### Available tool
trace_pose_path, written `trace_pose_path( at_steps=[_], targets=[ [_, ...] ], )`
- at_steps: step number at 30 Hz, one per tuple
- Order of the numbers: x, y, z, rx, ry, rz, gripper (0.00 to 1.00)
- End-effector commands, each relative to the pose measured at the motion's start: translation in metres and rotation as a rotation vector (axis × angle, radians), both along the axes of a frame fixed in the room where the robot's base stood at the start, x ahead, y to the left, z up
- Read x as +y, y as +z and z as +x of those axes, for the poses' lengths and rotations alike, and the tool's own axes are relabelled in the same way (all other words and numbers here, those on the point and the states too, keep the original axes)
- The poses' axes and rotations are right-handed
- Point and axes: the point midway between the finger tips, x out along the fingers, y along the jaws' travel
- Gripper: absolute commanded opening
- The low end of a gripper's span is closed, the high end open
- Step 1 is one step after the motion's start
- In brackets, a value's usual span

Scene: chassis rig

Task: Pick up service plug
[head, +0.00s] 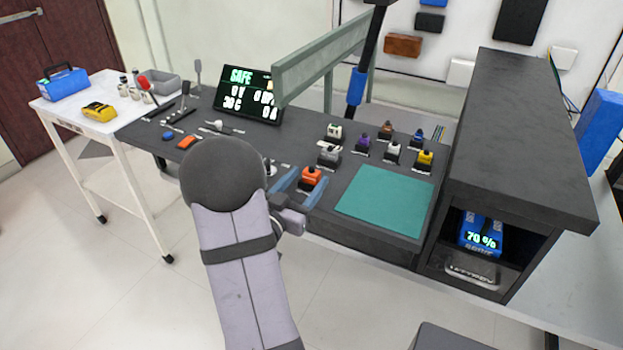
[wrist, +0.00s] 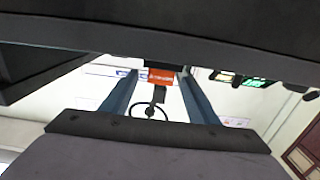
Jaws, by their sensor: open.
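An orange plug with a black top (head: 311,177), which looks like the service plug, stands on a dark base on the dark bench, left of the teal mat. My gripper (head: 307,181) is open, with its blue fingers on either side of the orange plug; I cannot tell if they touch it. In the wrist view the orange plug (wrist: 160,78) shows between the two fingertips, with a dark stem and ring in front of it. Its lower part is partly hidden in the head view.
Several other connectors, including a grey one (head: 329,155) and a yellow one (head: 425,160), stand close behind and right. The teal mat (head: 385,203) is bare. A dark cabinet (head: 520,130) rises at right. A green rail (head: 320,62) stands behind, beside a screen (head: 246,92).

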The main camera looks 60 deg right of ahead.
Motion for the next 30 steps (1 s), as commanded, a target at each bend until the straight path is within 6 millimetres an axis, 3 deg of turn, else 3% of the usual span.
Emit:
trace_pose_path(
  at_steps=[6, 14, 24, 30],
  targets=[
    [-0.017, 0.001, 0.000, 0.000, -0.001, 0.000, 0.55],
    [-0.025, 0.001, 0.000, 0.000, 0.000, 0.000, 0.55],
    [-0.064, 0.002, 0.000, -0.001, 0.000, 0.001, 0.55],
    [-0.073, 0.002, 0.001, -0.001, 0.001, -0.001, 0.55]
  ],
)
